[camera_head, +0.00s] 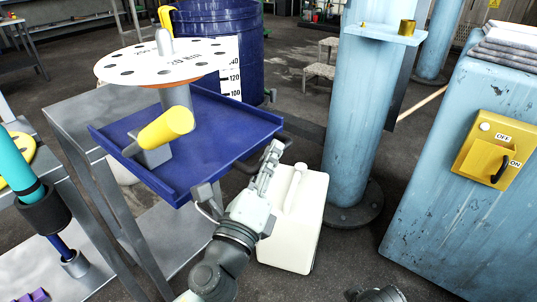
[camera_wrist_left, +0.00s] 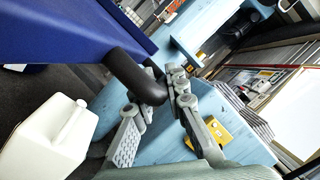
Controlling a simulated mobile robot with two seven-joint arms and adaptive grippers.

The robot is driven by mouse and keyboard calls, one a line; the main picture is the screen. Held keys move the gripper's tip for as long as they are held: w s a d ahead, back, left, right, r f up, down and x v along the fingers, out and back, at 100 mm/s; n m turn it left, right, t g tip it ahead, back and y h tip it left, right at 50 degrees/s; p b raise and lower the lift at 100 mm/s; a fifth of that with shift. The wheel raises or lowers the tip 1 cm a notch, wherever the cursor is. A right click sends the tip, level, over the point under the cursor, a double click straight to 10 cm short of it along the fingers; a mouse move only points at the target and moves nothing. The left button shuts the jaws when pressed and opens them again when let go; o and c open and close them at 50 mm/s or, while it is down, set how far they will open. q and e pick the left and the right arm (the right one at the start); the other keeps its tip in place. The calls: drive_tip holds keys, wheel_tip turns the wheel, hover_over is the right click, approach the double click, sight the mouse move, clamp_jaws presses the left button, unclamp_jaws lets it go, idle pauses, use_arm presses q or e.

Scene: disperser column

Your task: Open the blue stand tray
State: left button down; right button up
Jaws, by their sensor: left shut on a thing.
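The blue stand tray (camera_head: 225,133) is on the metal stand at centre left in the head view and reaches out past the stand's right side. In the left wrist view the tray (camera_wrist_left: 60,30) fills the upper left, with a dark curved handle (camera_wrist_left: 130,72) coming off its edge. My left gripper (camera_head: 271,160) is at the tray's right edge. In the wrist view its fingers (camera_wrist_left: 163,112) are on either side of the handle's end, shut on it. The exact contact is partly hidden.
A round white disc with holes (camera_head: 165,60) and a yellow cylinder (camera_head: 166,127) are above the tray. A white canister (camera_head: 298,235) stands on the floor close to my left gripper. A blue column (camera_head: 355,110) and a blue cabinet with a yellow switch (camera_head: 485,150) are to the right.

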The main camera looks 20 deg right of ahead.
use_arm(q)
drive_tip(key=c, duration=1.8)
unclamp_jaws()
drive_tip(key=v, duration=1.2)
drive_tip(key=w+a+f+n+g+y, duration=0.2)
drive_tip(key=w+a+f+n+y, duration=0.3)
drive_tip(key=a+f+n, duration=0.4)
drive_tip(key=w+a+f+n+g+y, duration=0.1)
drive_tip(key=w+a+f+n+y, duration=0.2)
drive_tip(key=a+f+n+y, duration=0.65)
drive_tip(key=s+a+f+n+g+h+p, duration=0.1)
drive_tip(key=s+a+f+n+g, duration=0.9)
drive_tip(key=s+a+f, duration=0.5)
drive_tip(key=s+f+n, duration=0.1)
drive_tip(key=s, duration=0.1)
drive_tip(key=shift+s+f+g, duration=0.25)
drive_tip(key=shift+s+g, duration=0.05)
drive_tip(key=shift+s, duration=0.1)
use_arm(e)
drive_tip(key=f, duration=0.3)
drive_tip(key=shift+w+a, duration=0.25)
drive_tip(key=shift+w, duration=0.1)
